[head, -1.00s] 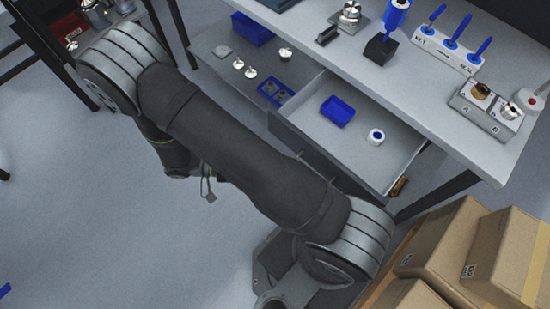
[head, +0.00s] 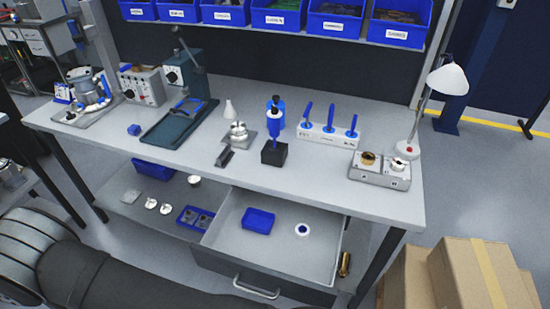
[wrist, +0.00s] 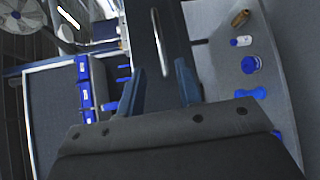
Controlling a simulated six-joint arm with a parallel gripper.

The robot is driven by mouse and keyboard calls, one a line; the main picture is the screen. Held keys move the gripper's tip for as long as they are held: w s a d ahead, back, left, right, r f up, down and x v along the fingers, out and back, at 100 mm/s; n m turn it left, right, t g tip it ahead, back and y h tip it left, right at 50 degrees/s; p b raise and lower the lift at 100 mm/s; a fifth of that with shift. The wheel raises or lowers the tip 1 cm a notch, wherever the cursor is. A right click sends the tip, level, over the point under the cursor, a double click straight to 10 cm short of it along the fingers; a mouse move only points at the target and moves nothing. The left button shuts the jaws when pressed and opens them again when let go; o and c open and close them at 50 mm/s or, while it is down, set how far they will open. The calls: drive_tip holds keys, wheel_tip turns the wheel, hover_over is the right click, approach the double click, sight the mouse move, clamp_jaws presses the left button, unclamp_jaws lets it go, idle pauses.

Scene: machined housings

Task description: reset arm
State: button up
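My gripper (wrist: 160,84) shows in the wrist view with its two bluish fingers apart and nothing visible between them. It is outside the head view, where only part of my arm shows at the lower left. The workbench (head: 105,129) stands ahead, and its drawer (head: 285,262) is pulled open. A blue tray (head: 258,220) and a white and blue round part (head: 302,230) lie in the drawer.
The benchtop carries a dark press (head: 178,122), a block with blue-handled tools (head: 330,138), a grey fixture (head: 381,172) and a lamp (head: 447,80). Labelled blue bins (head: 335,22) line the shelf above. Cardboard boxes (head: 480,275) stand at the lower right.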

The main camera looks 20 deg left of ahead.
sight(253, 291)
drive_tip(key=x, duration=1.1)
drive_tip(key=shift+w+d+f, duration=0.1)
drive_tip(key=shift+w+d, duration=0.05)
drive_tip(key=shift+d, duration=0.05)
drive_tip(key=shift+a, duration=0.15)
drive_tip(key=v, duration=1.7)
drive_tip(key=shift+x, duration=8.65)
drive_tip(key=shift+w, duration=0.15)
